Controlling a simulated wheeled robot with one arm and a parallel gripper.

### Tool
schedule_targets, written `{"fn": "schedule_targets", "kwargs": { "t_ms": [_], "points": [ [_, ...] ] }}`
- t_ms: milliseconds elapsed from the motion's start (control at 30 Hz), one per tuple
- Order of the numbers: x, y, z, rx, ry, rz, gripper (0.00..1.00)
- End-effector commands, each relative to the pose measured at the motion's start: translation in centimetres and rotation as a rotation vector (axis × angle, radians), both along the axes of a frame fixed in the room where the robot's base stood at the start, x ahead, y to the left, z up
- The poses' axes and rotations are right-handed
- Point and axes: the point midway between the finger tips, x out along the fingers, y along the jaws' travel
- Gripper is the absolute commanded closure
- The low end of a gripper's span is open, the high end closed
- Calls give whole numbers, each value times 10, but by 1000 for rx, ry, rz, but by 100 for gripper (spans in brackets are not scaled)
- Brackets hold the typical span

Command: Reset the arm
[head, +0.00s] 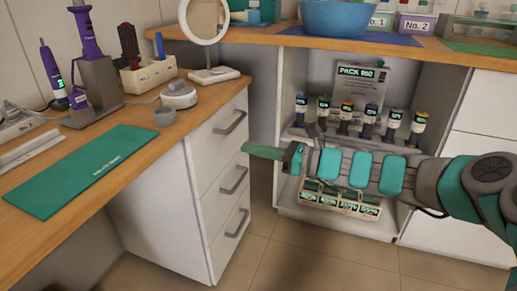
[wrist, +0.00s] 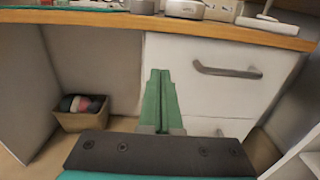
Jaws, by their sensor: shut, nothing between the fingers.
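My gripper (head: 246,149) is at the end of my arm, which reaches in from the right in the head view. It hangs in the air in front of the white drawer unit (head: 207,165), below the counter top's level. In the wrist view its two green fingers (wrist: 160,78) lie together, with nothing between them. They point toward the drawer fronts, left of a grey drawer handle (wrist: 228,71). I cannot tell how far the fingertips are from the drawers.
A wooden counter (head: 178,130) on the left holds a green mat (head: 85,168), a round mirror (head: 204,18) and styling tools. An open shelf behind my arm holds several bottles (head: 346,110) and a crate (head: 340,200). A bin (wrist: 82,118) stands under the counter.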

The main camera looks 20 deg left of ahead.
Motion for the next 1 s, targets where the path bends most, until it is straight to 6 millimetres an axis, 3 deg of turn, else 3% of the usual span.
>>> {"fn": "schedule_targets", "kwargs": {
  "t_ms": [167, 267, 400, 567, 767, 1000],
  "points": [
    [-3, -10, 1, -1, -4, 3, 100],
    [-17, -10, 4, -30, -57, 34, 100],
    [-68, -11, 9, -143, -264, 145, 100],
    [-144, -30, -11, -347, -577, 349, 100],
    [-213, -91, -57, -619, -888, 628, 100],
    [-272, -206, -101, -935, -1079, 1000, 100]
  ]
}}
